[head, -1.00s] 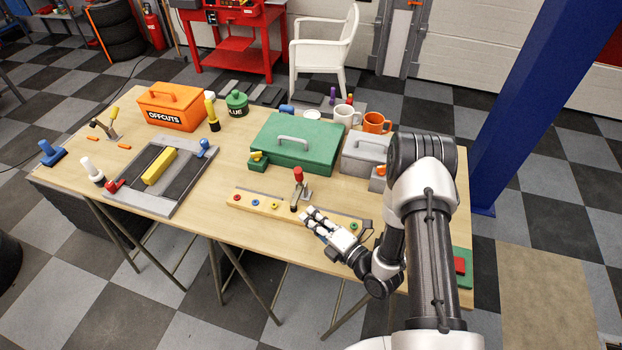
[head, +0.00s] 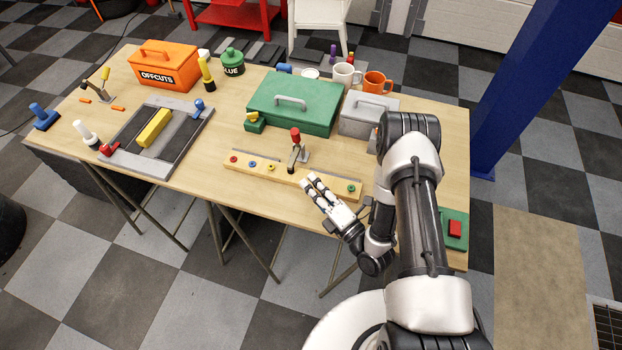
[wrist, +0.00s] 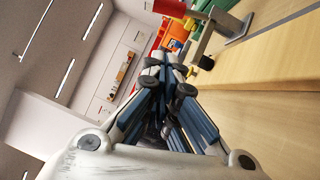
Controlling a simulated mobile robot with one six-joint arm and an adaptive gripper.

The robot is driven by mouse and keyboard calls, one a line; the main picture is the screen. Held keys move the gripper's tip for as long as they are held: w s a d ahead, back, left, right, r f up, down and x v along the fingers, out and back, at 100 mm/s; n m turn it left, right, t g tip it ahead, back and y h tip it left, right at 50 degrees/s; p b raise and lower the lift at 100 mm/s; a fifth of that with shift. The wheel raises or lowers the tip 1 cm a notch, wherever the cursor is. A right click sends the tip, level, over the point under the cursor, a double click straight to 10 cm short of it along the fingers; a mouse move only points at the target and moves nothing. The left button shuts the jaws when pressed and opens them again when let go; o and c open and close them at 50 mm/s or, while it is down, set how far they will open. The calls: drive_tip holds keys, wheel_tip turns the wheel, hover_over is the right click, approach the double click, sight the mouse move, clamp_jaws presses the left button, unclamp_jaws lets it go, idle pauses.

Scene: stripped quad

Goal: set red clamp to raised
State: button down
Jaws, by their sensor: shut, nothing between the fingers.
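The red clamp (head: 295,134) is a metal toggle clamp with a red-tipped handle. It stands behind the long wooden strip (head: 262,178) at the middle of the bench, its handle upright. A dark part reaches down toward the strip; whether it touches is too small to tell. My gripper (head: 309,180) is shut and empty, in front of and slightly right of the clamp, apart from it. In the wrist view, the clamp's red handle (wrist: 170,8) and grey metal bracket (wrist: 232,27) show at the top, beyond my closed fingers (wrist: 168,68).
The strip carries several coloured rings. The green case (head: 310,117) and grey box (head: 362,125) stand behind the clamp. A grey tray (head: 188,150) with a yellow bar and red and blue knobs is left. An orange box (head: 165,75) is farther back. Bare bench lies between tray and strip.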

drive_tip(key=x, duration=0.7)
drive_tip(key=shift+w+a+r+p, duration=0.1)
drive_tip(key=shift+w+a+p, duration=0.05)
drive_tip(key=shift+a+p, duration=0.15)
drive_tip(key=shift+w+d+r, duration=0.1)
drive_tip(key=shift+w+r, duration=0.05)
drive_tip(key=shift+w, duration=0.55)
drive_tip(key=shift+w+d+r, duration=0.1)
drive_tip(key=shift+w+d, duration=0.05)
drive_tip(key=shift+w, duration=0.55)
drive_tip(key=shift+w+d+r, duration=0.1)
drive_tip(key=shift+w+r, duration=0.05)
drive_tip(key=shift+w, duration=0.5)
